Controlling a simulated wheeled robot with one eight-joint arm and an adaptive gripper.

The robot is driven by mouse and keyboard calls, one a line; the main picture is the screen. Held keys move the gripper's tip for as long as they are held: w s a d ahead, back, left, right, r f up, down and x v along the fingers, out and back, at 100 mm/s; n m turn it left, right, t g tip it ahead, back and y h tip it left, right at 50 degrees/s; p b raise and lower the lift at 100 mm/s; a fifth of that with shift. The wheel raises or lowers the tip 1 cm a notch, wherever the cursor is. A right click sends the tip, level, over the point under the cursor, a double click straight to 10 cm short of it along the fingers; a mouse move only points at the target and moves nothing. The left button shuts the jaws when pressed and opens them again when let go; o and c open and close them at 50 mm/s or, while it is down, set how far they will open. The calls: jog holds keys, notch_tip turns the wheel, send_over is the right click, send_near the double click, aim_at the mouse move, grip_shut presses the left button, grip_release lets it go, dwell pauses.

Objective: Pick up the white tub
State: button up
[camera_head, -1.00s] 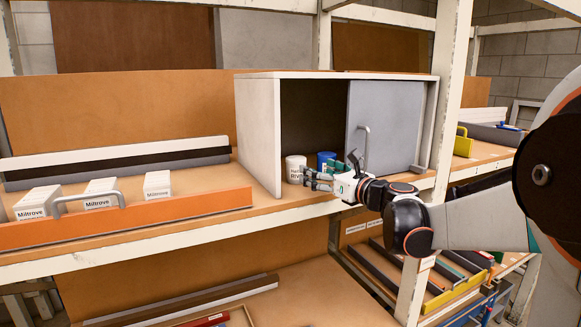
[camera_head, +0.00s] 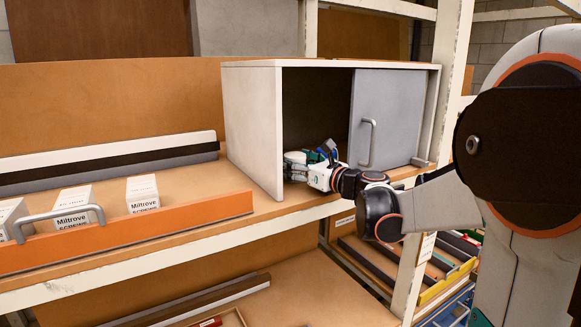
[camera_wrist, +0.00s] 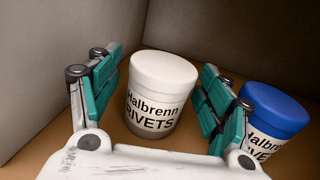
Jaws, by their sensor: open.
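The white tub (camera_wrist: 160,76), with a white lid and black "Halbrenn RIVETS" lettering, stands upright in the wrist view. My gripper (camera_wrist: 158,92) is open, with one teal-padded finger on each side of the tub. I cannot tell whether the fingers touch it. In the head view my gripper (camera_head: 303,166) reaches into the open left part of the cabinet (camera_head: 252,120), and I cannot make out the tub there.
A similar tub with a blue lid (camera_wrist: 276,108) stands close to the right finger. The cabinet's grey sliding door (camera_head: 392,110) covers its right part. White Miltrove boxes (camera_head: 142,195) stand on the shelf at left, behind an orange rail (camera_head: 190,220).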

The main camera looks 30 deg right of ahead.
aim_at(295, 154)
jog(key=shift+s, duration=0.15)
jog(key=shift+c, duration=1.3)
jog(key=shift+w, duration=0.3)
jog(key=c, duration=1.2)
jog(key=shift+s, duration=0.1)
jog(key=shift+r, duration=0.1)
notch_tip(295, 154, up, 20)
jog(key=p, duration=1.2)
jog(key=shift+p, duration=0.3)
